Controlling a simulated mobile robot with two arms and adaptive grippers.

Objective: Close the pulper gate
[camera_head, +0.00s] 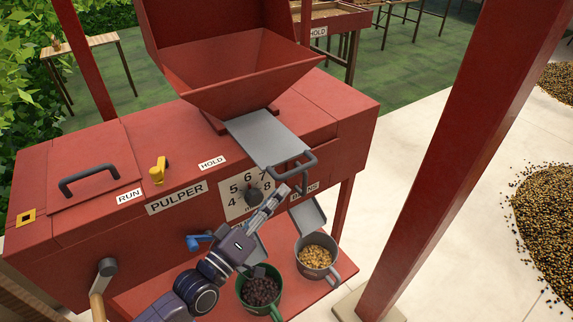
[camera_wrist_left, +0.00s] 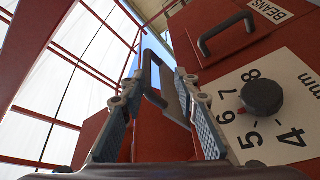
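The red pulper (camera_head: 215,135) has a grey gate plate (camera_head: 265,137) sticking out below its hopper, with a dark bar handle (camera_head: 302,172) on its outer end. My left gripper (camera_head: 279,192) is just below the handle, in front of the dial. In the left wrist view the gripper (camera_wrist_left: 157,88) has its fingers spread, and the gate handle (camera_wrist_left: 147,75) appears between them. The fingers are not shut on it; I cannot tell how far the handle reaches between them. My right gripper is not in view.
The dial knob (camera_head: 254,195) is close to the left gripper. A green cup (camera_head: 262,290) of dark beans and a grey cup (camera_head: 316,258) of pale beans stand on the lower red shelf. A red post (camera_head: 455,150) rises at the right. A yellow lever (camera_head: 158,170) stands on the pulper top.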

